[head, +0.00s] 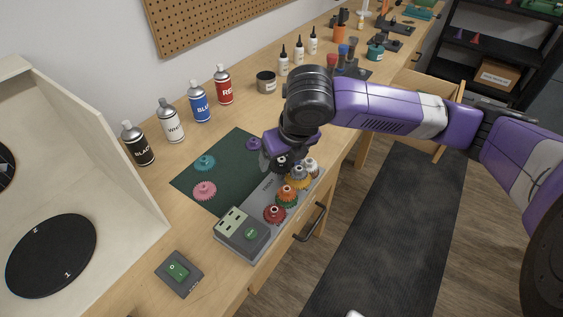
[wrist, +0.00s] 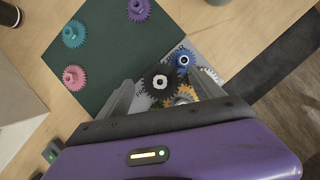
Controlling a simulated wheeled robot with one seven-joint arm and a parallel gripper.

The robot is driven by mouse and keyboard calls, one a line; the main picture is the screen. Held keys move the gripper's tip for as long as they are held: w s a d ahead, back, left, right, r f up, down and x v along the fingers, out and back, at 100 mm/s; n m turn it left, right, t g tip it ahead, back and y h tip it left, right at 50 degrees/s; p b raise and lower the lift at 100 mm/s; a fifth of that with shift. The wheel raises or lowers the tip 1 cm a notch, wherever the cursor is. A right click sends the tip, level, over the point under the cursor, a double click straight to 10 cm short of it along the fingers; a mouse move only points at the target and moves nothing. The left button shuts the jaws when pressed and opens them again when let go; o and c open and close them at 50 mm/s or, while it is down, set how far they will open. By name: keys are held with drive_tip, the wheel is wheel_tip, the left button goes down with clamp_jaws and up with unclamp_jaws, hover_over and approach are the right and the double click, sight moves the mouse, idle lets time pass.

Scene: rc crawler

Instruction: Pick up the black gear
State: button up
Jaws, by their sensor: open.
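The black gear (wrist: 158,84) lies between my open gripper's fingers in the wrist view, with a white or light hub at its middle. In the head view the black gear (head: 281,163) is mostly hidden beneath my gripper (head: 277,150). My gripper (wrist: 160,100) is open, one finger on each side of the gear; I cannot tell whether the fingers touch it. A blue-hubbed grey gear (wrist: 183,61) and a yellow gear (wrist: 184,95) sit right beside the black gear.
The grey gear base (head: 262,213) also carries orange and red gears (head: 274,213). Teal (head: 205,162), pink (head: 204,190) and purple (head: 254,143) gears lie on the green mat (head: 232,155). Spray cans (head: 198,102) stand behind. A switch box (head: 179,272) is at the front.

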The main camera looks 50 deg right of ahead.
drive_tip(key=c, duration=1.4)
